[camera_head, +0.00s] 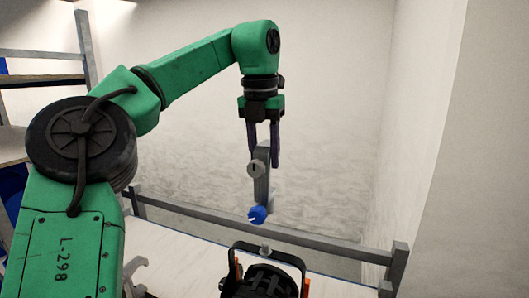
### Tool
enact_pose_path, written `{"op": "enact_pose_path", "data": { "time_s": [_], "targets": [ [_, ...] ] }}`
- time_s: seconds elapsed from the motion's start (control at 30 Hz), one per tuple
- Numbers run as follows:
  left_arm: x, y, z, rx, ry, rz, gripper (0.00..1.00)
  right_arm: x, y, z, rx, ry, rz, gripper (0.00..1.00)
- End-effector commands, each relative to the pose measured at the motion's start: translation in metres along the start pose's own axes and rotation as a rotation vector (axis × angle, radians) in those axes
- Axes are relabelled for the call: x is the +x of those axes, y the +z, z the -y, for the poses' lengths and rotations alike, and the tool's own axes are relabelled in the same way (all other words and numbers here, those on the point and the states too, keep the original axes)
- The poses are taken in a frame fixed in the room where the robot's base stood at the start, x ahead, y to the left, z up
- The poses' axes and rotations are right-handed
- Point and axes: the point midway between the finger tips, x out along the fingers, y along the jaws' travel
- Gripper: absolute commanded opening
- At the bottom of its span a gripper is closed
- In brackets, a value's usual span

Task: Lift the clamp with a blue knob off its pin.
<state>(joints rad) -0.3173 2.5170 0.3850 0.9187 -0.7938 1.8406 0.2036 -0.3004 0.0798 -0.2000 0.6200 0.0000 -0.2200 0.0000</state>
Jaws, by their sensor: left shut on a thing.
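The clamp (261,184) is grey, with a blue knob (257,214) at its lower end and a round grey fitting on its side. It hangs upright in the air. My left gripper (263,150) points down and is shut on the upper part of the clamp. Below it stands a black par can (266,281) with a black yoke and orange side knobs. A small light-grey piece (265,249) sits on top of the yoke, apart from and just under the blue knob. I cannot tell for certain that it is the pin. My right gripper is not in view.
A grey rail (190,210) runs behind the par can to a post (396,265) at the right. A pale table surface (180,250) lies below. Shelves (40,79) stand at the left. A grey clamp-like part (133,275) shows beside my left arm. The wall behind is bare.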

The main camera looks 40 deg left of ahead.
Motion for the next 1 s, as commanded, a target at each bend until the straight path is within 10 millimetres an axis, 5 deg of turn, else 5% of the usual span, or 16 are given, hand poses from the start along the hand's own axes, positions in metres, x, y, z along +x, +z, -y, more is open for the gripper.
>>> {"op": "enact_pose_path", "data": {
  "time_s": [1.0],
  "targets": [
    [0.051, -0.008, 0.000, 0.000, -0.001, 0.001, 0.00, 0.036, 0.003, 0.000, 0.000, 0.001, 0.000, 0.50]
  ]
}}
